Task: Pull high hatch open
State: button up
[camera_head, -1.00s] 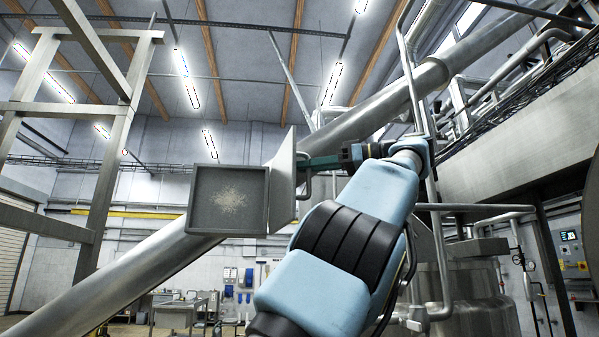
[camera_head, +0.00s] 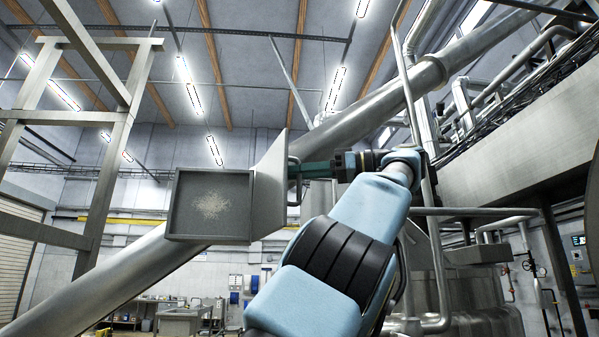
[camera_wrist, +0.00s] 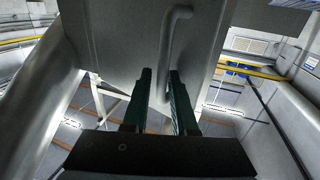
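The high hatch is a square grey frame (camera_head: 168,210) on the sloping metal pipe, with pale grains showing inside. Its door (camera_head: 269,190) stands swung out at the right side of the opening. The wrist view shows the door's face (camera_wrist: 120,40) close ahead, with a bent bar handle (camera_wrist: 168,45) on it. My gripper (camera_head: 295,170) is at the handle on the door's right side. In the wrist view its dark green fingers (camera_wrist: 160,75) are apart, with the handle between them and a gap beside the left finger.
The large sloping pipe (camera_head: 110,277) runs behind the hatch. A metal frame (camera_head: 108,170) stands at the left. Vertical piping (camera_head: 437,250) and a steel tank (camera_head: 478,300) are close to my arm on the right. Open room shows between frame and hatch.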

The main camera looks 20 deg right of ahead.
jog(key=shift+o, duration=1.3)
jog(key=p+v, duration=0.9)
jog(key=v, duration=0.2)
jog(key=shift+a, duration=0.1)
